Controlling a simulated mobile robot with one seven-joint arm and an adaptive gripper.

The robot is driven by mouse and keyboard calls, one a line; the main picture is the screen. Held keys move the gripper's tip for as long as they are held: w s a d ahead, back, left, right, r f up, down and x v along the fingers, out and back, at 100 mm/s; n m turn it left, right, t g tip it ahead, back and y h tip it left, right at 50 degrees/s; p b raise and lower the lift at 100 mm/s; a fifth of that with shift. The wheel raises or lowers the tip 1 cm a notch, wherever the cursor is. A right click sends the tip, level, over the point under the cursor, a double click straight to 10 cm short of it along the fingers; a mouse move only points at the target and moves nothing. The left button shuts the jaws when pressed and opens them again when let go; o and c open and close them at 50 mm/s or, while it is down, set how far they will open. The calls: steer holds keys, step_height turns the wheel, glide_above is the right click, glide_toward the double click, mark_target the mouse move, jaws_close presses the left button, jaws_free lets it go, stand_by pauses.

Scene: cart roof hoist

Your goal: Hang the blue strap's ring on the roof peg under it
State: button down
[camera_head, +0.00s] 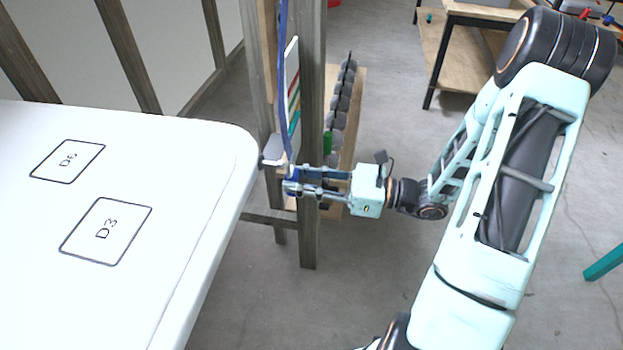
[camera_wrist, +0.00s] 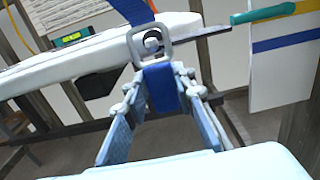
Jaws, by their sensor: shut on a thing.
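The blue strap (camera_head: 283,90) hangs down past the corner of the white roof (camera_head: 205,170). In the wrist view the strap (camera_wrist: 132,10) runs down to a grey metal ring (camera_wrist: 150,31), with a blue tab (camera_wrist: 160,90) below it. My gripper (camera_head: 290,187) is shut on that tab, just off the roof corner; its fingers flank the tab in the wrist view (camera_wrist: 160,95). A round grey knob, seemingly the roof peg (camera_wrist: 152,45), shows through the ring's opening. I cannot tell whether the ring is around the peg or only in front of it.
Wooden posts (camera_head: 310,230) stand close behind my gripper. A striped white board (camera_wrist: 285,60) and a green-handled tool (camera_wrist: 265,14) are at the right in the wrist view. A workbench (camera_head: 470,40) stands farther back. The floor right of the roof is mostly clear.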

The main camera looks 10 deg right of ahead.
steer(key=shift+x, duration=1.6)
steer(key=shift+w+a+f+b, duration=0.2)
steer(key=shift+a+f+b, duration=0.1)
steer(key=shift+a+f, duration=0.35)
steer(key=c, duration=1.5)
jaws_free()
steer(key=shift+c, duration=0.2)
steer(key=shift+d, duration=0.1)
